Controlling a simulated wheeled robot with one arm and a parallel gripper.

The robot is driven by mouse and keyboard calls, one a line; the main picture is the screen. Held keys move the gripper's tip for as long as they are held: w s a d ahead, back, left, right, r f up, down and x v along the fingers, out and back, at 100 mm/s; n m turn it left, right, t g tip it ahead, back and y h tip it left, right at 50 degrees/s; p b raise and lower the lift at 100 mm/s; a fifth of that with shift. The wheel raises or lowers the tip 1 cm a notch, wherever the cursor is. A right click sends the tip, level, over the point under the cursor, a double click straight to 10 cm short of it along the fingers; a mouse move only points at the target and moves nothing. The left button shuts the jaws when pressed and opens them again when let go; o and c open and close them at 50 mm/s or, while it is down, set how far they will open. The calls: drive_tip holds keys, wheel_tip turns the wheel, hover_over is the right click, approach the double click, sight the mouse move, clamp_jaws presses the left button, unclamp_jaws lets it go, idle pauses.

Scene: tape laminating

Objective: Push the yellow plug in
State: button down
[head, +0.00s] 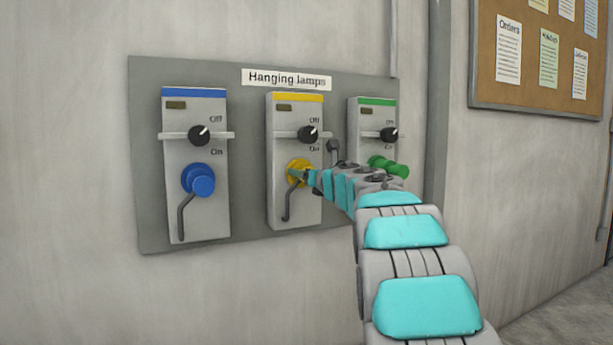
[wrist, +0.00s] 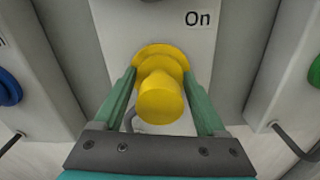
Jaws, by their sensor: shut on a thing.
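The yellow plug (wrist: 160,97) sits at the yellow round socket (wrist: 158,52) on the middle switch box (head: 294,205). My gripper (wrist: 160,95) has its two green fingers on either side of the plug and is shut on it. Whether the plug is fully seated in the socket I cannot tell. In the head view, my gripper (head: 305,176) reaches the plug from the right and partly hides it and the socket (head: 297,168). A dark cable (head: 289,200) hangs below the plug. The middle box's knob (head: 308,134) is above it.
The left box has a blue plug (head: 198,180) and its own knob (head: 199,135). The right box has a green plug (head: 388,166), partly behind my arm. All boxes are on a grey panel (head: 145,150) labelled "Hanging lamps". A notice board (head: 540,60) hangs at right.

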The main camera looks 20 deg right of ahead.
drive_tip(key=shift+d+r, duration=0.15)
drive_tip(key=shift+c, duration=1.9)
unclamp_jaws()
drive_tip(key=shift+o, duration=0.6)
drive_tip(key=shift+f, duration=0.2)
drive_tip(key=shift+w, duration=0.1)
drive_tip(key=shift+f, duration=0.1)
drive_tip(key=s+b, duration=0.2)
drive_tip(key=s, duration=0.6)
